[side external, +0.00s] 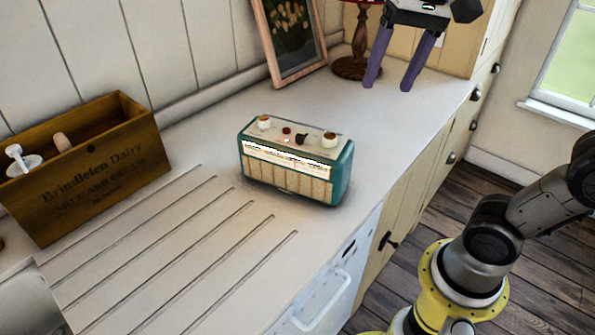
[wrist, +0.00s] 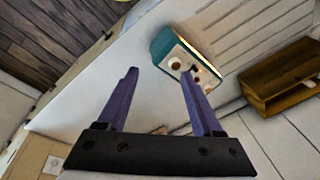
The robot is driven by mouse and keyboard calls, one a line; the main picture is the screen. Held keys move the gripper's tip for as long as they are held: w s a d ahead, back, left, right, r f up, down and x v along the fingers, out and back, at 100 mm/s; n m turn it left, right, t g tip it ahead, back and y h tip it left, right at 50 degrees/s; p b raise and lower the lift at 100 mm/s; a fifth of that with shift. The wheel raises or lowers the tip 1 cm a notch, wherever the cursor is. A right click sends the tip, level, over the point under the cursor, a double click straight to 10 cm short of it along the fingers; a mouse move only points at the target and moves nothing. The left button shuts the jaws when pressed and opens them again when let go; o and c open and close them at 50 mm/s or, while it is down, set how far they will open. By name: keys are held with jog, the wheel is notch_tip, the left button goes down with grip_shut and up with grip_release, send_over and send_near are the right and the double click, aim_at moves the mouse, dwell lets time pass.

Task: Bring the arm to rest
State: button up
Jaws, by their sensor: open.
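My gripper (side external: 390,78) has two purple fingers and hangs over the back right part of the counter in the side external view. The fingers are spread apart, with nothing between them. In the wrist view my gripper (wrist: 158,82) is also open and empty. A teal radio (side external: 295,163) with cream knobs stands upright on the counter, to the left of my gripper and apart from it. The radio also shows in the wrist view (wrist: 185,60), beyond the right finger, which overlaps its lower edge in the picture.
A wooden crate (side external: 90,165) with small items in it stands on the counter (side external: 390,125) at left. A lamp (side external: 358,50) and a picture frame (side external: 290,35) stand at the back, close to my gripper. The counter between radio and lamp is clear. A window (side external: 570,60) is at right.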

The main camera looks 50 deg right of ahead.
jog(key=s+f+n+t, duration=0.1)
jog(key=s+f+n, duration=0.2)
jog(key=f, duration=0.3)
jog(key=s+f+n+t, duration=0.2)
jog(key=s+f+n, duration=0.1)
jog(key=f+n, duration=0.2)
jog(key=shift+s+d+f, duration=0.35)
jog(key=shift+s+f, duration=0.05)
jog(key=shift+f, duration=0.3)
jog(key=shift+c, duration=0.4)
